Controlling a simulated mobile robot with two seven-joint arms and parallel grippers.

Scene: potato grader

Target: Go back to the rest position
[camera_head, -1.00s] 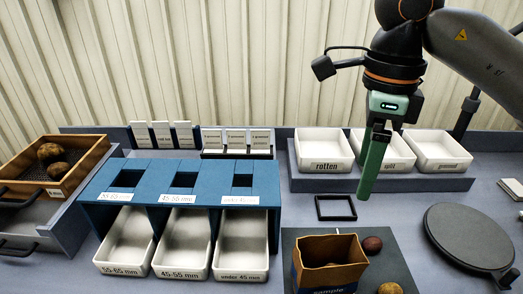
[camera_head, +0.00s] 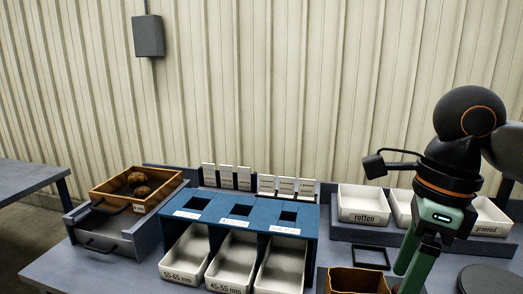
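My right gripper (camera_head: 408,284) hangs at the right of the head view, its green fingers pointing down in front of the white bins at the back right. The fingers are seen nearly edge-on, so I cannot tell whether they are open or shut. I see nothing held in them, though the tips are near the bottom of the picture. They appear just right of the brown sample box (camera_head: 357,281), which is cut off by the lower edge. My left gripper is not in view.
A blue sizing stand (camera_head: 253,212) with white bins (camera_head: 231,262) is in the middle. A wooden tray (camera_head: 117,182) with potatoes stands left. The white rotten bin (camera_head: 363,201) and its neighbours are behind my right gripper. A black frame (camera_head: 371,256) lies on the table.

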